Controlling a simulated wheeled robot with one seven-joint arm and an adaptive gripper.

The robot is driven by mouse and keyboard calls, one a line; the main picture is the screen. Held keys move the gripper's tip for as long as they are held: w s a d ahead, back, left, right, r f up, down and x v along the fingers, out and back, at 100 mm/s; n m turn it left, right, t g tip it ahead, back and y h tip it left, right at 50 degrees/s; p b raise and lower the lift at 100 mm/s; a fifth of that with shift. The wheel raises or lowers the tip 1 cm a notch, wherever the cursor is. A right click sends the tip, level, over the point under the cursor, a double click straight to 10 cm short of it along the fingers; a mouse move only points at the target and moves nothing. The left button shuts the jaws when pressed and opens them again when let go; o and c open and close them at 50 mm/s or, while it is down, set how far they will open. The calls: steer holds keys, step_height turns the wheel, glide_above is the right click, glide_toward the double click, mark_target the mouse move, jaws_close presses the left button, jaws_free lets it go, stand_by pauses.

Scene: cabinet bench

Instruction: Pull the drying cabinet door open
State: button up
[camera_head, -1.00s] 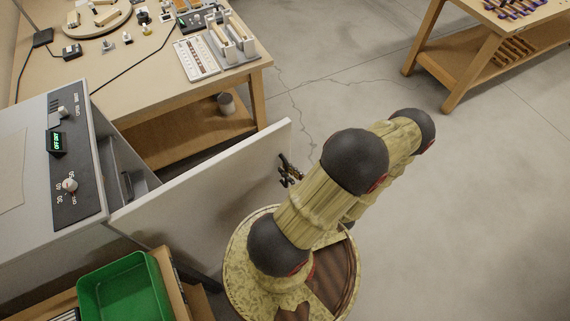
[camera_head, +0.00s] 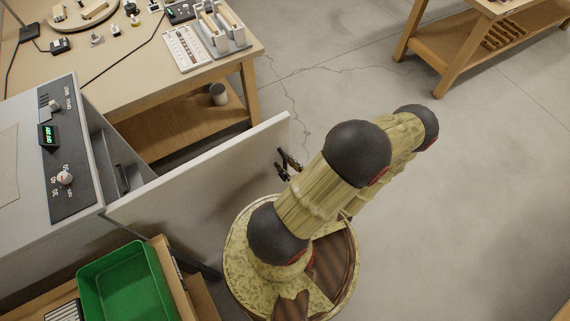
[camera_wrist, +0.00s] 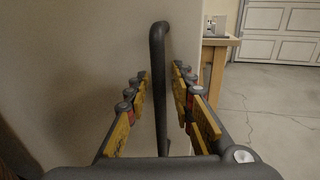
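The drying cabinet (camera_head: 90,215) stands at the left in the head view, with a dark control panel on top. Its pale door (camera_head: 190,190) stands well open, swung out from the cabinet. My gripper (camera_head: 288,164) is at the door's outer face near its free edge, partly hidden by my arm. In the wrist view the dark bar handle (camera_wrist: 159,85) stands upright on the door face. My gripper's fingers (camera_wrist: 160,80) are on either side of the bar, with gaps visible on both sides. The handle is mostly hidden in the head view.
A wooden bench (camera_head: 255,70) with devices and a tray stands behind the door. A green bin (camera_head: 125,285) sits at the front left. Another wooden table (camera_head: 430,60) is at the back right. The concrete floor to the right is clear.

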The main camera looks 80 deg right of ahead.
steer(key=shift+o, duration=0.2)
steer(key=shift+s, duration=0.1)
steer(key=v, duration=1.1)
steer(key=shift+s+a, duration=0.2)
steer(key=shift+s, duration=0.15)
stand_by(0.4)
